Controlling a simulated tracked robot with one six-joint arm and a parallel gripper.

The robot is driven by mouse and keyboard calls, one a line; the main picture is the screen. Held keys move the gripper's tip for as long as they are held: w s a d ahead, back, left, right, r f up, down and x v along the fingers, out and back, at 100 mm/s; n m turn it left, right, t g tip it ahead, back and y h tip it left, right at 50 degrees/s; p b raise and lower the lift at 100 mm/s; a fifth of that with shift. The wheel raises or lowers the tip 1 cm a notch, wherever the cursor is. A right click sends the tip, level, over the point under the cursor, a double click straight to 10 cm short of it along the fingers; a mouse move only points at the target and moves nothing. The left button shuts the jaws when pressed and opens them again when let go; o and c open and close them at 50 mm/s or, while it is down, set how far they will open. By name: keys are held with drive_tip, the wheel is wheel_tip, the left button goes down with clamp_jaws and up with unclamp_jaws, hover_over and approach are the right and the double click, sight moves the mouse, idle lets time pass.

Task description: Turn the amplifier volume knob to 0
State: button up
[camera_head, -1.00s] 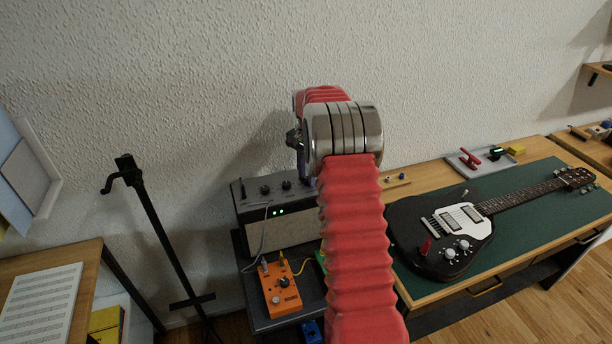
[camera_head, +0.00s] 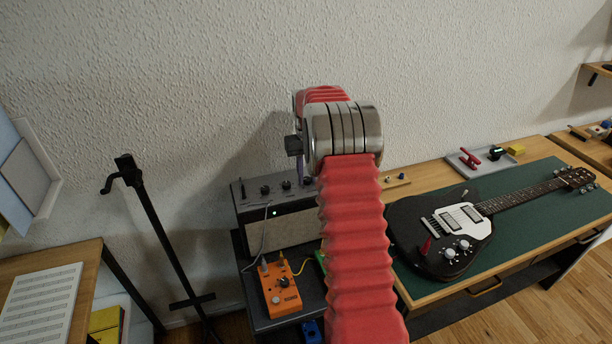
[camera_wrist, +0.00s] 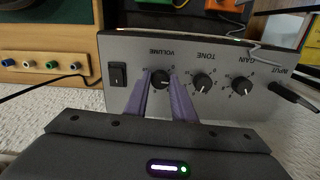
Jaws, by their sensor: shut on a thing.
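The amplifier (camera_head: 275,233) stands on a dark shelf, its grey control panel (camera_wrist: 225,55) filling the wrist view. The panel is labelled VOLUME, TONE and GAIN. My gripper (camera_wrist: 161,73) has its two purple fingers on either side of the black volume knob (camera_wrist: 161,81) and is shut on it. The knob's white mark shows between the fingers; its exact setting is too small to read. In the head view my arm hides most of the gripper and the volume knob. One green light (camera_head: 275,212) shows on the amplifier front.
The tone knob (camera_wrist: 202,81) and gain knob (camera_wrist: 242,85) sit beside the volume knob. A black switch (camera_wrist: 118,74) is on its other side. A cable plug (camera_wrist: 288,95) sticks out at INPUT. An orange pedal (camera_head: 282,294) and a guitar (camera_head: 440,240) are nearby.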

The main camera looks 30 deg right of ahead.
sight(306, 178)
drive_tip(key=n, duration=0.4)
drive_tip(key=shift+w+r+n, duration=0.15)
drive_tip(key=shift+w+n, duration=0.05)
drive_tip(key=shift+n, duration=0.1)
drive_tip(key=n, duration=0.5)
idle(0.4)
drive_tip(key=o, duration=1.1)
drive_tip(key=shift+c, duration=0.2)
drive_tip(key=shift+s, duration=0.1)
wheel_tip(306, 178, up, 14)
drive_tip(key=shift+f, duration=0.25)
drive_tip(key=shift+c, duration=0.2)
